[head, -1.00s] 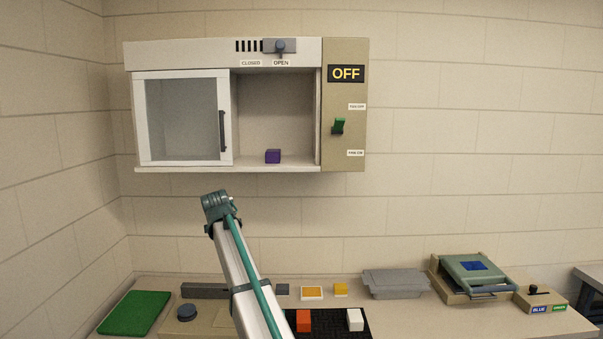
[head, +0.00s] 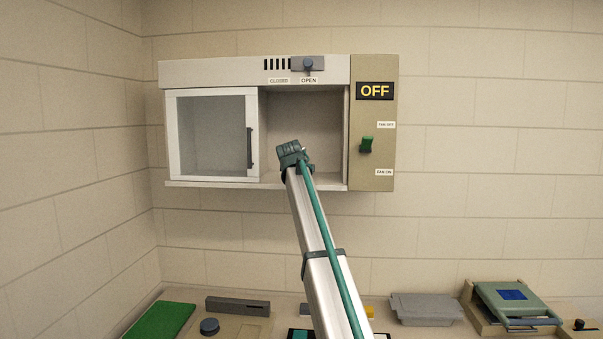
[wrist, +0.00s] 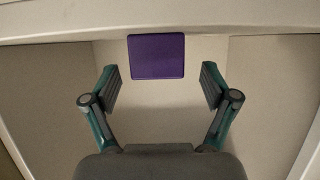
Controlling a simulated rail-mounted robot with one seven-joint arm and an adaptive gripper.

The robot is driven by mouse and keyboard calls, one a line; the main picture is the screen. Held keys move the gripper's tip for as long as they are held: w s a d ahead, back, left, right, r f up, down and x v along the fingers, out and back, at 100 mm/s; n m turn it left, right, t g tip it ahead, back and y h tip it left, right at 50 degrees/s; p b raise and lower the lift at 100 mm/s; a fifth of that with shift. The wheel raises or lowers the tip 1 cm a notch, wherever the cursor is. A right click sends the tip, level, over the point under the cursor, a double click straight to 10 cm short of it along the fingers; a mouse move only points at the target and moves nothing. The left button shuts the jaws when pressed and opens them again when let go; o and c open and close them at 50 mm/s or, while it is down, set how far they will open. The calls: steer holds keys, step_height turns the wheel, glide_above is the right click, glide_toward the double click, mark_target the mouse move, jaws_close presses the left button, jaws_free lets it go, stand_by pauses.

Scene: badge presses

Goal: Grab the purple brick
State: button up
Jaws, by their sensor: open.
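The purple brick (wrist: 156,56) shows in the wrist view on the pale floor of the cabinet, at the top middle. It lies centred between my gripper's two fingers (wrist: 160,84), level with and a little beyond the tips. There is a gap on each side, and the fingers are spread open and empty. In the head view my gripper (head: 292,152) is in front of the open right bay of the wall cabinet (head: 302,110). There the arm's end hides the brick.
The cabinet's glass door (head: 212,137) covers the left bay. A panel with a green switch (head: 366,145) and an OFF display (head: 375,91) stands right of the opening. Below, the bench holds a green mat (head: 160,322), a grey tray (head: 425,309) and a press (head: 508,298).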

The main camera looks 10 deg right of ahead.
steer(key=shift+p+x, duration=1.45)
steer(key=shift+x, duration=1.25)
steer(key=shift+d, duration=0.1)
steer(key=c, duration=1.3)
